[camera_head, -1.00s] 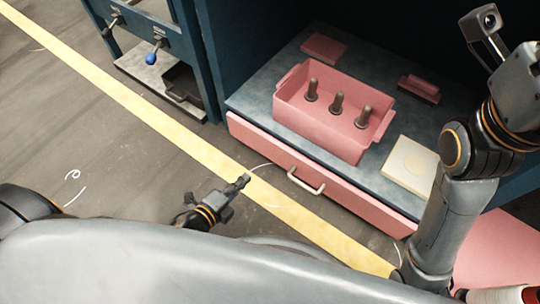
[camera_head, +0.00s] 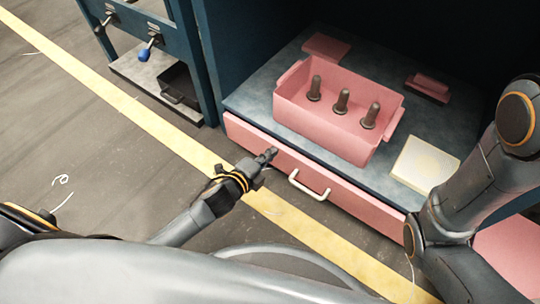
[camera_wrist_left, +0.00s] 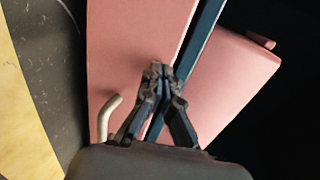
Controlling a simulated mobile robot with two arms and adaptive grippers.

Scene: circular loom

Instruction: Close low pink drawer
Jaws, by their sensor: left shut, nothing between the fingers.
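The low pink drawer (camera_head: 345,190) shows as a long pink front with a pale bar handle (camera_head: 309,186), under the blue-grey worktop. In the head view its front sits close along the worktop edge; I cannot tell how large any gap is. My left gripper (camera_head: 269,156) is shut and empty, at the drawer front to the left of the handle. In the left wrist view the gripper (camera_wrist_left: 160,72) points at the pink front (camera_wrist_left: 130,40), with the handle (camera_wrist_left: 108,117) to its left. Contact is unclear. My right gripper is out of view; only its arm shows at the right.
A pink box (camera_head: 325,136) with three dark pegs stands on the worktop (camera_head: 260,98), beside a cream block (camera_head: 425,163) and two small pink pieces. A blue frame with a blue-knobbed lever (camera_head: 145,55) stands left.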

